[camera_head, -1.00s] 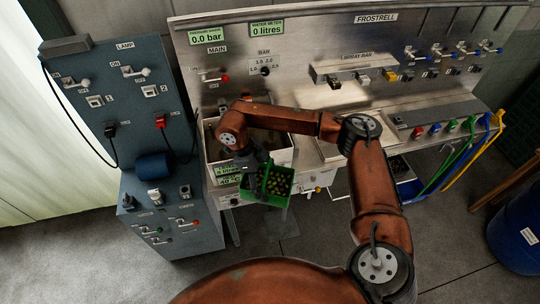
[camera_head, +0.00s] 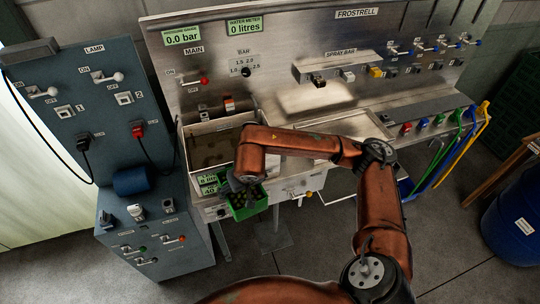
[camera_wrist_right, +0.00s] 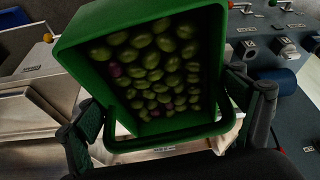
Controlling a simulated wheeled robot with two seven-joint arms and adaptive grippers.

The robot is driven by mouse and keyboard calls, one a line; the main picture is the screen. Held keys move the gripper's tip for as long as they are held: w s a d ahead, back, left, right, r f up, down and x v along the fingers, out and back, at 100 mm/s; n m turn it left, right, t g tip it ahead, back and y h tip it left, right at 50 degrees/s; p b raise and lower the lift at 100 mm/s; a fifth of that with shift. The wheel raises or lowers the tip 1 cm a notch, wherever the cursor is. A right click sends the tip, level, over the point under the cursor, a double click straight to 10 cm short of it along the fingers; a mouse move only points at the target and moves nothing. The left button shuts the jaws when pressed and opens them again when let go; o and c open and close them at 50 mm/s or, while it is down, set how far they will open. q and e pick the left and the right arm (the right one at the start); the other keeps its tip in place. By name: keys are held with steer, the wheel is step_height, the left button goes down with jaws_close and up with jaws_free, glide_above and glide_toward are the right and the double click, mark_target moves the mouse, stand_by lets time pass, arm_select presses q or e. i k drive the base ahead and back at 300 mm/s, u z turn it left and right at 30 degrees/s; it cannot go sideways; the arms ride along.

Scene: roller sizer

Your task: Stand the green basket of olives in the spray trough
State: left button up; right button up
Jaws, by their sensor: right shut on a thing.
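The green basket (camera_head: 249,210) of olives hangs in front of the left basin, beside the small green displays. In the right wrist view the basket (camera_wrist_right: 75,48) fills the middle, full of green olives and a few purple ones. My right gripper (camera_head: 242,186) is shut on it, with its fingers (camera_wrist_right: 170,128) on either side. Under the spray bar (camera_head: 338,68) is a wide steel trough (camera_head: 350,124), partly hidden by my right arm. The left basin (camera_head: 196,130) has brownish contents. My left gripper is not in view.
A blue-grey control cabinet (camera_head: 95,110) with cables and levers stands close on the left. A blue drum (camera_head: 515,225) stands on the right floor.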

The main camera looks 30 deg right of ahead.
mark_target(342, 134)
steer(key=z, duration=1.9)
steer(key=i, duration=0.7)
steer(key=z, duration=1.55)
steer(key=i, duration=1.15)
steer(key=u, duration=2.95)
